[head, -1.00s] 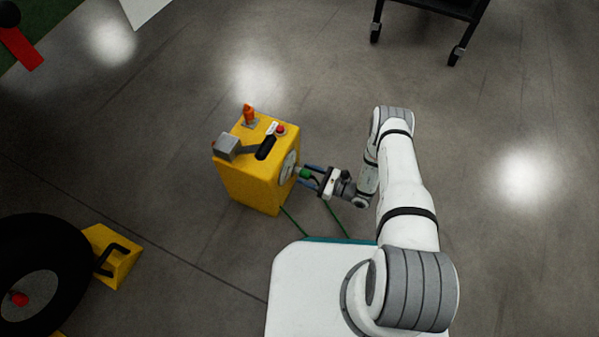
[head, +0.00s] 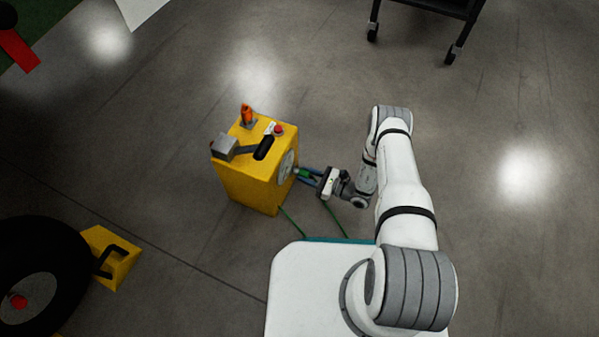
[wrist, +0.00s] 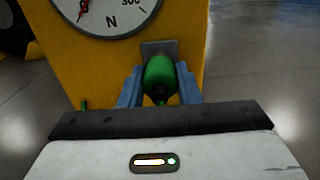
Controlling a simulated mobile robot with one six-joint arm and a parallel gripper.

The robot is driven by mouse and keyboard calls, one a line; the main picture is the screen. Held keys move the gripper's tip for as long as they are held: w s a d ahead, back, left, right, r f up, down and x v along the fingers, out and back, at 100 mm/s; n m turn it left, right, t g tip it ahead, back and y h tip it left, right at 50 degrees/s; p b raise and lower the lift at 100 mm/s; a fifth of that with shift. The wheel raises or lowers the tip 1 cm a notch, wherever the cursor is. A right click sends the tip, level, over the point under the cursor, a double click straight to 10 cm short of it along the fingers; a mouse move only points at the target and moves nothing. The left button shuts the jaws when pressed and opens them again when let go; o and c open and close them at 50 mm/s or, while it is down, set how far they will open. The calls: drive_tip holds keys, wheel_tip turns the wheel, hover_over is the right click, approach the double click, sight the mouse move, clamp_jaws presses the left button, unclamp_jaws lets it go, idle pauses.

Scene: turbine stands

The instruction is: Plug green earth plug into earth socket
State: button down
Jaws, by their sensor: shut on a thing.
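The green earth plug (wrist: 159,77) is held between the blue fingers of my gripper (wrist: 158,88) in the wrist view. In the head view my gripper (head: 307,174) is shut on the plug at the right face of the yellow box. The plug's far end points at a grey square plate (wrist: 158,48) on that face, below and right of the dial, likely the earth socket. The plug hides the plate's middle, so I cannot tell whether it is inserted or just in front.
The yellow box (head: 247,184) bears a round dial (wrist: 108,8), a black lever (head: 264,147) and a red button (head: 279,130). Green cable (head: 291,221) runs near the floor. A wheel (head: 40,270) with a yellow chock (head: 125,262) stands at lower left; a black cart (head: 455,10) is at the top.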

drive_tip(key=shift+s+d, duration=0.3)
drive_tip(key=shift+d, duration=0.25)
drive_tip(key=v, duration=0.3)
idle(0.5)
drive_tip(key=shift+a, duration=0.1)
